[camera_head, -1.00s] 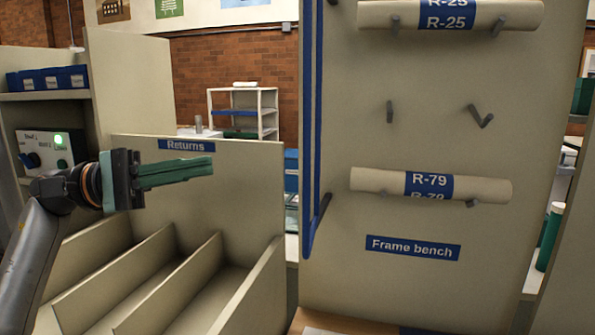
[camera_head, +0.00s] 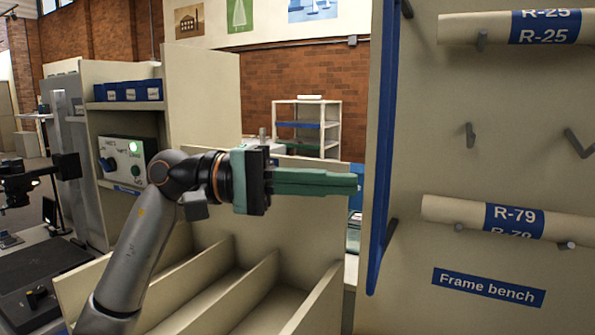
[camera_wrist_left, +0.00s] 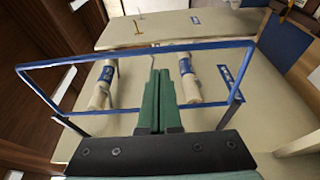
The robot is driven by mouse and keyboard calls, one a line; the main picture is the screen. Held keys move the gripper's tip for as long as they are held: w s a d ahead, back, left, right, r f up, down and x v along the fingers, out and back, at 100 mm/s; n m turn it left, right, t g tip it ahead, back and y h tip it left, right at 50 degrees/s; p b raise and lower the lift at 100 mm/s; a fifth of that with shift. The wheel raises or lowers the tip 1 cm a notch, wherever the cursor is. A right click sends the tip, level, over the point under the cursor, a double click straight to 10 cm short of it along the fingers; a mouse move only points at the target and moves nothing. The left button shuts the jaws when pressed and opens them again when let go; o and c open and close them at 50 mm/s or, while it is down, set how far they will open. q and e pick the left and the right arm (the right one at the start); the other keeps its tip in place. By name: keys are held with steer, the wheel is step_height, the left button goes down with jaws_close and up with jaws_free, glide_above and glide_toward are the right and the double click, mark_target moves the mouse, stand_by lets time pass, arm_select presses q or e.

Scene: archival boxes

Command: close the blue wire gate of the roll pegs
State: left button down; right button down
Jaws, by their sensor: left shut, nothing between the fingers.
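The blue wire gate (camera_head: 383,150) stands nearly edge-on at the left side of the pale peg board, out from its face. In the left wrist view its rectangular frame (camera_wrist_left: 130,56) spans the picture in front of the board. A roll marked R-79 (camera_head: 455,213) and a roll marked R-25 (camera_head: 480,27) rest on pegs. My left gripper (camera_head: 357,183) has green fingers, shut and empty, pointing right with tips just left of the gate. In the left wrist view its fingertips (camera_wrist_left: 160,72) appear just below the gate's long bar; contact is unclear. My right gripper is not in view.
The Returns bin with slanted dividers (camera_head: 265,300) lies below my left arm. A shelf with blue boxes (camera_head: 128,91) and a control box with a green light (camera_head: 128,158) stand behind it. Two empty pegs (camera_head: 470,135) show between the rolls.

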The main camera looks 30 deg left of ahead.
arm_select(q)
steer(key=shift+s+d, duration=0.5)
steer(key=shift+d, duration=0.3)
steer(key=shift+d, duration=0.15)
